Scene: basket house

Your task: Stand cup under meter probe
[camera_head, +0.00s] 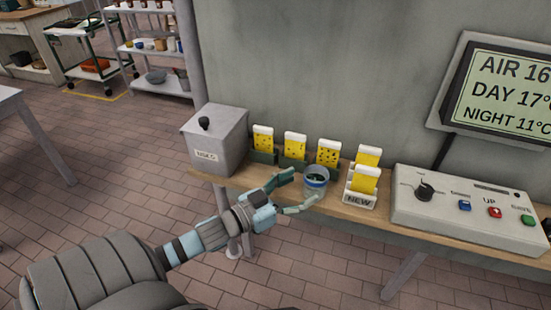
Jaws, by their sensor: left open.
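A small clear cup (316,180) with a blue band and dark contents stands upright on the narrow wooden shelf (240,184). My left gripper (304,187) is open at the cup's left side. One finger is at the left of the cup and the other reaches along its near side; I cannot tell whether they touch it. A grey console (460,215) with a black knob and coloured buttons stands on the shelf at the right. I cannot make out a meter probe in this view. My right gripper does not show.
Yellow cards in dark holders (295,147) stand behind the cup. A white rack marked NEW (360,198) with yellow cards stands close to the cup's right. A grey lidded box (216,140) is at the left end. A wall display (500,90) hangs above the console.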

